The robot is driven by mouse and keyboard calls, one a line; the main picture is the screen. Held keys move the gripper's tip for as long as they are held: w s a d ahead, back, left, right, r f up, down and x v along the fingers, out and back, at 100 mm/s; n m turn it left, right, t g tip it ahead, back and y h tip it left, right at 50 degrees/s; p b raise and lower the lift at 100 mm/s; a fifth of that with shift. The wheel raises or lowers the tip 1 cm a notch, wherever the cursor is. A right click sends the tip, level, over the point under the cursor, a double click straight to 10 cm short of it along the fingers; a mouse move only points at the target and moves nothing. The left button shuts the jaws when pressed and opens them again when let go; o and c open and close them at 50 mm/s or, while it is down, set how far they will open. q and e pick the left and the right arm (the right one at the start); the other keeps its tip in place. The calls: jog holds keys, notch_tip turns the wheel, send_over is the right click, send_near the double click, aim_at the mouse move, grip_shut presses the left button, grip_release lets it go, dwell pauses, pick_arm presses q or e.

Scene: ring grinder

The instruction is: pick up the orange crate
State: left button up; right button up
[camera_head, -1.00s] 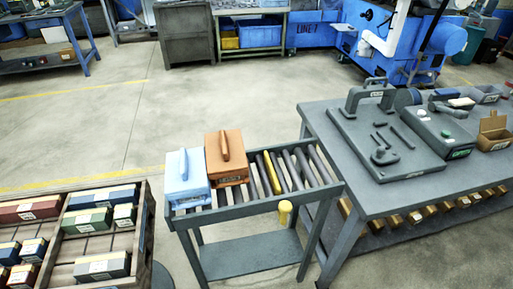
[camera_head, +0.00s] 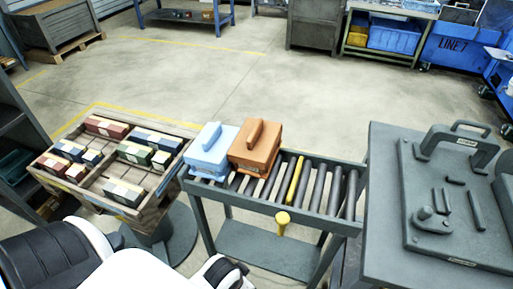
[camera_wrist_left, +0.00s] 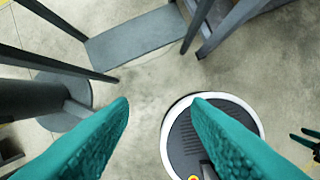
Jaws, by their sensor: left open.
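The orange crate (camera_head: 255,149), a box with a raised handle on its lid, stands on the roller conveyor (camera_head: 320,215). A similar light blue crate (camera_head: 211,153) stands close on its left. In the left wrist view my left gripper (camera_wrist_left: 162,104) shows two green fingers spread apart with nothing between them. It points down at the floor and a round dark base, and the orange crate is not in that view. In the head view part of my arm shows at the bottom left, well below the crates.
A wooden tray (camera_head: 98,195) of small coloured boxes stands left of the conveyor. A grey table (camera_head: 385,240) with a tool board (camera_head: 465,205) stands on the right. A yellow roller (camera_head: 295,180) and a yellow knob (camera_head: 283,218) are on the conveyor. Open floor lies behind.

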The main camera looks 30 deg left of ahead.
pick_arm(q)
notch_tip(320, 180, up, 5)
jog(key=w, duration=0.1)
jog(key=n+t+y, duration=0.4)
jog(key=n+t, duration=0.1)
jog(key=t, duration=0.9)
send_near(254, 134)
jog(key=x, duration=0.2)
jog(key=p+x, duration=0.1)
jog(key=x, duration=0.2)
jog(key=shift+w+a, duration=0.1)
jog(key=shift+a, duration=0.35)
jog(key=shift+f+p+x, duration=0.15)
jog(key=shift+p+x, duration=0.05)
jog(key=shift+x, duration=0.8)
jog(key=shift+f+p+x, duration=0.2)
jog(key=shift+p+x, duration=0.05)
jog(key=shift+x, duration=0.75)
jog(key=shift+f+p+x, duration=0.15)
jog(key=shift+p+x, duration=0.05)
jog(key=shift+x, duration=0.8)
jog(key=shift+d, duration=0.15)
pick_arm(e)
jog(key=shift+w+d+r, duration=0.15)
jog(key=shift+r, duration=0.4)
jog(key=shift+w+d+r, duration=0.1)
jog(key=shift+d+r, duration=0.05)
jog(key=shift+r, duration=0.4)
